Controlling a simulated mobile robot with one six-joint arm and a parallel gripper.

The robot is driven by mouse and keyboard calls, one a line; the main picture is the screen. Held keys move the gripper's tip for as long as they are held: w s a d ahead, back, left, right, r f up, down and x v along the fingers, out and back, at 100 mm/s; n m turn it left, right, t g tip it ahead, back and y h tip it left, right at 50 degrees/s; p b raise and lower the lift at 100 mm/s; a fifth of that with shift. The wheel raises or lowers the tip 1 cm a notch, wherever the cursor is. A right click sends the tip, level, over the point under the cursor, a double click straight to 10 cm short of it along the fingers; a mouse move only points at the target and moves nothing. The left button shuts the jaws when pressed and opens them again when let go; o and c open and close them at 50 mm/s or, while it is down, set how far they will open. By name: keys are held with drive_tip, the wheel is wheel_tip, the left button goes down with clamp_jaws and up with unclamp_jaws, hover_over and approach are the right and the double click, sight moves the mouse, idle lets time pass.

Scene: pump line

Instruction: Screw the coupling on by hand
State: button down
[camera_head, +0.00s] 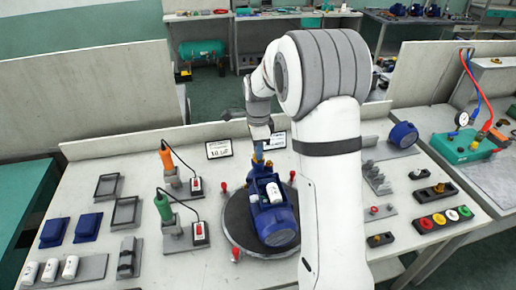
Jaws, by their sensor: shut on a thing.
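A blue pump (277,228) with a white cylindrical part (274,193) on it sits on a round dark turntable (236,215) in the middle of the bench. My gripper (259,146) points down at the far end of the pump, just above or touching it. Its fingers are small in this view and shut on a small part, which I take to be the coupling. That part is mostly hidden, so I cannot tell how it sits on the pump. My white arm covers the turntable's right side.
Red-topped clamps (235,254) stand around the turntable. Orange (167,160) and green (162,207) screwdrivers stand in holders at left, near blue covers (87,227) and trays (106,187). At right are a blue motor (403,135), a button box (440,220) and a green test unit (462,146).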

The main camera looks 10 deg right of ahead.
drive_tip(key=m, duration=0.3)
drive_tip(key=shift+m, duration=1.8)
drive_tip(key=c, duration=1.3)
unclamp_jaws()
drive_tip(key=shift+c, duration=0.2)
drive_tip(key=shift+n, duration=1.8)
